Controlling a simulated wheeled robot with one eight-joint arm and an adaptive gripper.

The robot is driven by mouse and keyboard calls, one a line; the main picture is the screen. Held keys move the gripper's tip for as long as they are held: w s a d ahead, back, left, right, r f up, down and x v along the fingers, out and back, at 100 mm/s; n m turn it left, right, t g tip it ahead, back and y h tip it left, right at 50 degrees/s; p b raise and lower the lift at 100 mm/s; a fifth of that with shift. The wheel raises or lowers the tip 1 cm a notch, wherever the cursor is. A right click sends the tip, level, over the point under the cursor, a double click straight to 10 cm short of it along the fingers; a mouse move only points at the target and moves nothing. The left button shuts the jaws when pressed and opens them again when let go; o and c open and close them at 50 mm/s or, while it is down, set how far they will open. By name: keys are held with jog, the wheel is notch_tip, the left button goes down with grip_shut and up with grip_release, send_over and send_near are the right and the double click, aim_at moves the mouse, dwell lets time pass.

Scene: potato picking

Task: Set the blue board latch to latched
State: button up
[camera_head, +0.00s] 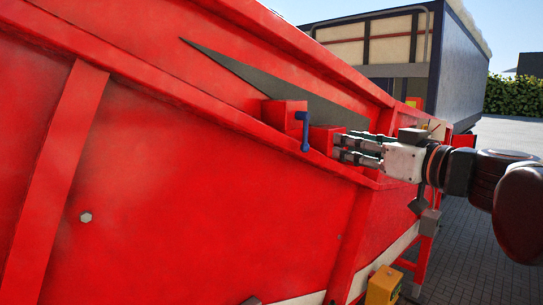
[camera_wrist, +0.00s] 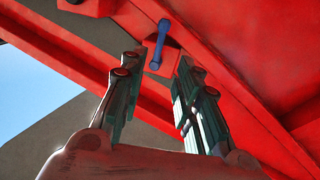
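The blue board latch (camera_head: 305,132) is a short bent lever on a red block (camera_head: 283,114) at the upper side of the red machine. It hangs down in the head view. My gripper (camera_head: 336,148) is to the right of the latch, its fingers pointing left toward it with a gap between. In the wrist view the blue latch (camera_wrist: 161,42) lies just beyond and between the fingertips of my gripper (camera_wrist: 163,66). The fingers are apart and nothing is held between them.
A second red block (camera_head: 324,139) sits close to the fingertips. A grey board (camera_head: 260,80) slopes behind the latch. The red machine's wall (camera_head: 200,190) runs along below. A yellow box (camera_head: 383,285) is low at the right. A dark trailer (camera_head: 460,60) stands behind.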

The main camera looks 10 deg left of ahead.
aim_at(307, 136)
jog(key=p+x, duration=0.2)
jog(key=x, duration=1.1)
jog(key=shift+p, duration=0.4)
grip_shut()
